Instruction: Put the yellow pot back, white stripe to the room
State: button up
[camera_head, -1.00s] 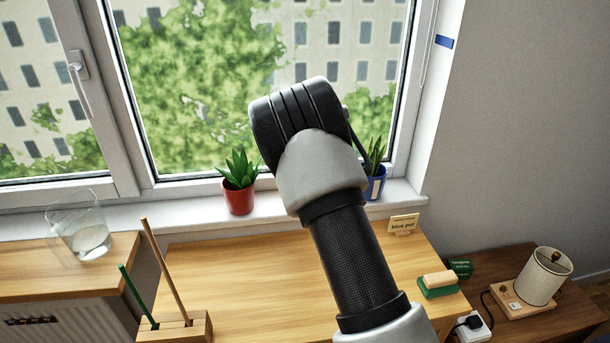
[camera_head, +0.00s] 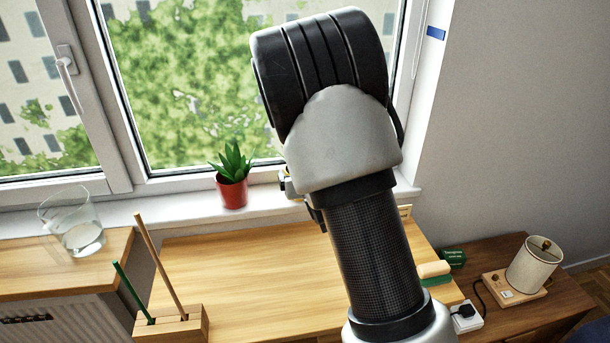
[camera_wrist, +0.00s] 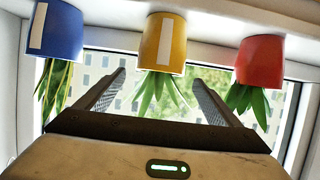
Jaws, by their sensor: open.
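In the wrist view, which looks upside down, the yellow pot (camera_wrist: 179,48) with a green plant stands upright on the white sill (camera_wrist: 116,24), between the blue and red pots. Its white stripe (camera_wrist: 166,40) faces the wrist camera. My gripper (camera_wrist: 158,77) is open, its two fingers apart on either side of the yellow pot's plant with nothing clamped between them. In the head view my arm hides most of the gripper and the yellow pot; only a small yellow and white patch shows left of the arm.
The red pot (camera_head: 232,193) stands left of my arm on the sill. The blue pot (camera_wrist: 58,32), with a white stripe, shows in the wrist view. The window is close behind. A glass (camera_head: 80,235) and a wooden holder with sticks (camera_head: 172,324) stand at left. The desk middle is clear.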

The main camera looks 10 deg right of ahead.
jog(key=s+d+r+m+g, duration=0.15)
jog(key=s+r+g, duration=0.25)
jog(key=s+r, duration=0.85)
jog(key=s+a+r+n+g, duration=0.1)
jog(key=s+g, duration=0.3)
jog(key=s, duration=2.1)
jog(key=shift+s+a+r, duration=0.15)
jog(key=shift+a+r, duration=0.05)
jog(key=shift+r, duration=0.55)
